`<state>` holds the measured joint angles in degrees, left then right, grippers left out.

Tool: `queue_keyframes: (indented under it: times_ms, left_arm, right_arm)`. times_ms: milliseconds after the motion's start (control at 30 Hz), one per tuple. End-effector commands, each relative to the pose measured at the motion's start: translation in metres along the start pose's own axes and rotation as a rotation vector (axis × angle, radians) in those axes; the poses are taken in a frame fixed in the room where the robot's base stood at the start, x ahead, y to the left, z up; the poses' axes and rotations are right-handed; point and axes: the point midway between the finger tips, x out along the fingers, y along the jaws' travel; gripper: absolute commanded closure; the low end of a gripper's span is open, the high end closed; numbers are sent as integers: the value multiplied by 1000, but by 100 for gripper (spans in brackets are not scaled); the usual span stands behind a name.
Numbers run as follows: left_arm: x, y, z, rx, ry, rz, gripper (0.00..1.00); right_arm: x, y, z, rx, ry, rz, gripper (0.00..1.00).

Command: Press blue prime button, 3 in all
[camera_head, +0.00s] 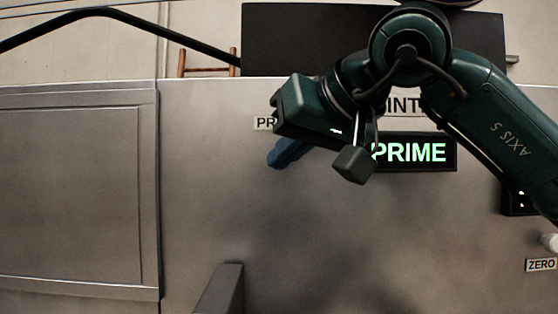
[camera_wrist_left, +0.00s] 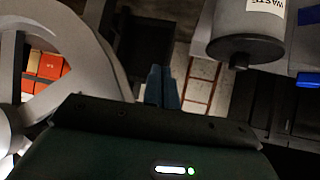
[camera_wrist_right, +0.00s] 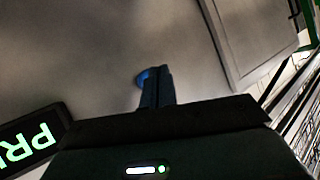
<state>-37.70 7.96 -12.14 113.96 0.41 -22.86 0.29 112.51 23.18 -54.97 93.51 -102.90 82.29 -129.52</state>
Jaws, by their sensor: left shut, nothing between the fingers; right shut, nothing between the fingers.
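The blue prime button (camera_wrist_right: 144,78) shows in the right wrist view as a small blue round edge on the grey panel, mostly hidden behind my right fingertips. My right gripper (camera_wrist_right: 157,88) is shut and empty, with its tips in front of the button. Whether they touch it I cannot tell. In the head view my right gripper (camera_head: 284,154) points at the panel below a partly covered label starting "PR" (camera_head: 264,123); the button is hidden there. A lit display (camera_head: 412,152) reads PRIME in green. My left gripper (camera_wrist_left: 162,87) is shut and empty in its wrist view.
The grey metal panel (camera_head: 230,205) fills much of the head view, with a framed door (camera_head: 70,190) at left. A ZERO label (camera_head: 541,265) is at lower right. The left wrist view shows a grey tank (camera_wrist_left: 245,22) labelled WASTE, orange boxes (camera_wrist_left: 49,67) and a ladder (camera_wrist_left: 200,85).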

Motion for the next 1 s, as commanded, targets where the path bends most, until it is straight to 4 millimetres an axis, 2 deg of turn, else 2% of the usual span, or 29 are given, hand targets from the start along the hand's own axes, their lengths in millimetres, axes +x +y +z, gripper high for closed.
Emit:
queue_keyframes:
  times_ms: [400,1000]
  left_arm:
    - [5,1,15,-3,-11,1,100]
    - [7,0,9,0,0,0,100]
  right_arm:
    - [-27,-20,21,-2,1,1,100]
    - [-29,-21,22,0,0,0,100]
